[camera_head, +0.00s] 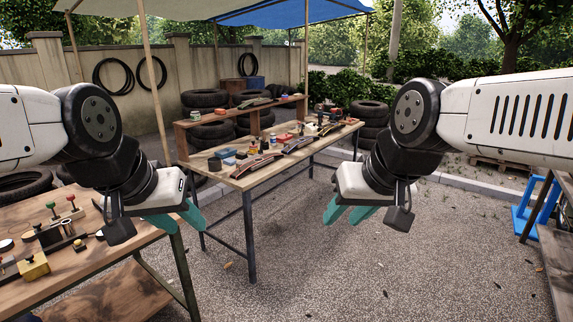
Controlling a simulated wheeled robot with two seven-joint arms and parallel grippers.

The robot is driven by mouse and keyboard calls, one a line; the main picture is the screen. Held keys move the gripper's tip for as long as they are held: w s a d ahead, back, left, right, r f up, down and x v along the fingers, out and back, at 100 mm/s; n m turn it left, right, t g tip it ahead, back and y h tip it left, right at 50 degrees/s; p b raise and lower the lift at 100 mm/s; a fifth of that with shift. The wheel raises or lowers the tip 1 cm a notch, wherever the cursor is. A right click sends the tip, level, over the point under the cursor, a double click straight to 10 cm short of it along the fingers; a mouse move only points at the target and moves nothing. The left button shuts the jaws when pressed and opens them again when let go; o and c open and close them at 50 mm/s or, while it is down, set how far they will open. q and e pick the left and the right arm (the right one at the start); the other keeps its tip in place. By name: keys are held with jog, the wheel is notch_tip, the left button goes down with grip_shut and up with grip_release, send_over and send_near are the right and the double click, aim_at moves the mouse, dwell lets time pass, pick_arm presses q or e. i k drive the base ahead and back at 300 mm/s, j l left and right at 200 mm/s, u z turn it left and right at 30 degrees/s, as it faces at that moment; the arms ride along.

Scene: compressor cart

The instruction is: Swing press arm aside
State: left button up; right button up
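My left gripper (190,226) has teal fingers spread apart, empty, in front of the near left bench's right edge. My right gripper (346,220) is open and empty over the gravel, right of the middle bench. On the near left bench stands a small dark fixture (58,236) with upright levers, one with a green knob (51,205) and one with a red knob (70,197). I cannot tell for sure which part is the press arm. Neither gripper touches the fixture.
The near left wooden bench (105,270) also holds a yellow block (33,266). The middle wooden bench (245,181) carries tools, curved parts and small containers. Tyres (204,98) are stacked behind it. The gravel (370,275) between is clear.

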aim_at(332, 116)
jog(key=i+l+z, duration=0.3)
jog(key=i, duration=0.25)
jog(key=i+z, duration=0.35)
jog(key=i, duration=0.2)
jog(key=i+j+z, duration=0.3)
jog(key=i, duration=0.25)
jog(key=i+j+z, duration=0.1)
jog(key=i+z, duration=0.25)
jog(key=i, duration=0.9)
jog(key=i+l+u, duration=0.1)
jog(key=i, duration=0.6)
jog(key=i+l, duration=0.15)
jog(key=i, duration=0.5)
jog(key=i+l+u, duration=0.1)
jog(key=i+u, duration=0.2)
jog(key=i, duration=0.2)
jog(key=i+l+u, duration=0.25)
jog(key=i, duration=0.2)
